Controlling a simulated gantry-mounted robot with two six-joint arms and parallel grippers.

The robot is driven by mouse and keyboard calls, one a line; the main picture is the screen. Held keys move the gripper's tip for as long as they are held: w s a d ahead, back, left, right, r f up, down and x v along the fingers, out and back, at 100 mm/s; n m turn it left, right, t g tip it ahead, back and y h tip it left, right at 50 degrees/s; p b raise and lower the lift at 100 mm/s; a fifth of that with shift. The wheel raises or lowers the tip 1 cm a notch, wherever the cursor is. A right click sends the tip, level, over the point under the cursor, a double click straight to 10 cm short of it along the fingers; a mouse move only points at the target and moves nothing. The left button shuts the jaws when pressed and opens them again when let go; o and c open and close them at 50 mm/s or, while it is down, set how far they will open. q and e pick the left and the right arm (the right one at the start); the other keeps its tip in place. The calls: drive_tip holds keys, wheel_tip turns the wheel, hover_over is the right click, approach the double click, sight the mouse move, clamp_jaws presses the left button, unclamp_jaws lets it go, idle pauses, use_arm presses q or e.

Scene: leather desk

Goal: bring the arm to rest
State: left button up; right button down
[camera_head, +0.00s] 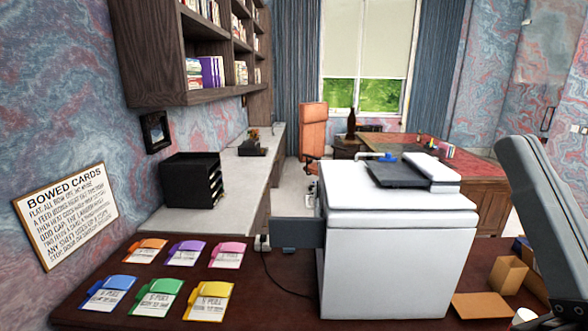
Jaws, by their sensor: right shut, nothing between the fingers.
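My right arm (548,215) stands at the right edge, a grey link slanting from upper left down to lower right. My right gripper (568,308) is at its lower end in the bottom right corner, partly cut off by the frame. It is shut and holds nothing. It is close to the small cardboard boxes there; I cannot tell whether it touches any. My left arm and left gripper are not in view.
A white printer (395,255) stands mid-desk, its grey side tray (297,233) sticking out left. Several coloured card packs, including a yellow one (209,302), lie at left. An open cardboard box (508,275) and a brown sheet (481,306) lie at right.

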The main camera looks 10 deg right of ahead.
wheel_tip(320, 180, up, 29)
drive_tip(key=p, duration=2.5)
drive_tip(key=shift+f, duration=0.2)
drive_tip(key=shift+w, duration=0.1)
